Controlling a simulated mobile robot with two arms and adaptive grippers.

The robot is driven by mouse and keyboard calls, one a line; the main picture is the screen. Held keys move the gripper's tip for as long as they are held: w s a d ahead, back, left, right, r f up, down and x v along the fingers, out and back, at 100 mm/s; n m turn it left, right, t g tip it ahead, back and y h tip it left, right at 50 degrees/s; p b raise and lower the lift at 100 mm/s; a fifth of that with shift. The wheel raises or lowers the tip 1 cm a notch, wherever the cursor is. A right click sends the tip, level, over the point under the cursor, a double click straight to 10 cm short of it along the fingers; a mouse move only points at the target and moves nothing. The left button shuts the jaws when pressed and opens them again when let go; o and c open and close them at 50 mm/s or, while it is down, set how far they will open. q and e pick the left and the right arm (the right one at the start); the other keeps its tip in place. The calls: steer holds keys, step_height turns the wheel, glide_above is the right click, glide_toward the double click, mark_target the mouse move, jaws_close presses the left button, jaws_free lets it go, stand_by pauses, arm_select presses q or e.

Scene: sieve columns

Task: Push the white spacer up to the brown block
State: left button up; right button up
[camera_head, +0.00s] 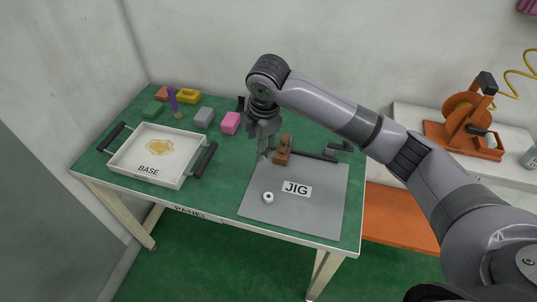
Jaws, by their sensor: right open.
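The white spacer (268,197) is a small ring with a dark hole, lying on the grey JIG mat (318,212) toward its front left. The brown block (282,152) stands at the back of the mat, at the left end of a dark bar. The two are apart, with bare mat between them. My right gripper (265,152) hangs pointing down just left of the brown block, behind the spacer. It is open and appears empty; I cannot tell whether it touches the block. My left gripper does not show.
A white tray (124,162) marked BASE, with dark handles, stands at the left with a yellowish patch inside. An orange machine (466,123) is on a side bench.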

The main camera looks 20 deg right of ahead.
mark_target(268, 196)
steer(key=s+g, duration=0.1)
steer(key=s, duration=0.2)
steer(key=s+d+g, duration=0.1)
steer(key=shift+s+f+n+g+h, duration=0.15)
steer(key=shift+s+n+g+h, duration=0.15)
steer(key=shift+s, duration=0.1)
steer(key=shift+f, duration=0.15)
step_height(268, 196, down, 17)
steer(key=shift+f+p, duration=0.1)
steer(key=shift+p, duration=0.5)
steer(key=shift+c, duration=0.3)
jaws_close()
